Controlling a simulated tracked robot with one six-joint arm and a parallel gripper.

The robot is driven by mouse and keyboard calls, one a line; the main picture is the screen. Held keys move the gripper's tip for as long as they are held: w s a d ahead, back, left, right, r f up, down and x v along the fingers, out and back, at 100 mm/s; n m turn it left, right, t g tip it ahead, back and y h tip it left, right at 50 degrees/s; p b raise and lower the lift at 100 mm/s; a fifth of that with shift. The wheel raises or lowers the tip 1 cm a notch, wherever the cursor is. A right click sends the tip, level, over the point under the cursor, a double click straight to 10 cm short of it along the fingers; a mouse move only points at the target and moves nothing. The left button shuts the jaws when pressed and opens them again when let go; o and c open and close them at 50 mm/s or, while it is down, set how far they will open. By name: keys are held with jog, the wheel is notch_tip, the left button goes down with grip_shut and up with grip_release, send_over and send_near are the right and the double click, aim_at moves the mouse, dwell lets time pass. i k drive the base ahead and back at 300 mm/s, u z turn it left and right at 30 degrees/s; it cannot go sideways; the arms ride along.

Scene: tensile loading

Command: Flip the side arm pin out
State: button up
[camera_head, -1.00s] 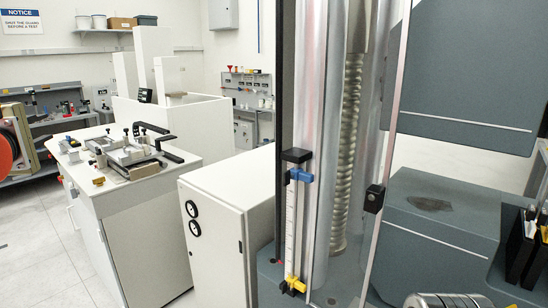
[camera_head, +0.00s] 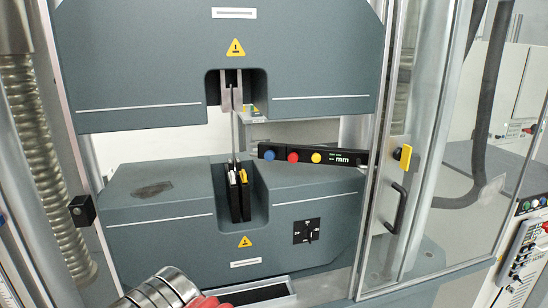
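A black side arm (camera_head: 313,155) reaches across the middle of the testing machine, to the right of its jaws. It carries blue (camera_head: 269,155), red (camera_head: 293,157) and yellow (camera_head: 316,158) round parts and a small "mm" display (camera_head: 350,159). I cannot make out which part is the pin, or whether it is out. My gripper cannot be identified in the view. Ribbed silver cylinders (camera_head: 160,290) with a red part beside them are cut off at the bottom edge; I cannot tell whether they are mine.
A thin upright specimen (camera_head: 235,132) stands between the upper jaw (camera_head: 232,98) and lower jaw (camera_head: 238,195). A clear guard panel (camera_head: 475,130) with a yellow tab (camera_head: 405,157) and black handle (camera_head: 397,208) stands right. A threaded column (camera_head: 40,165) stands left.

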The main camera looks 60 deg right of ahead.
aim_at(293, 158)
jog(key=z, duration=2.25)
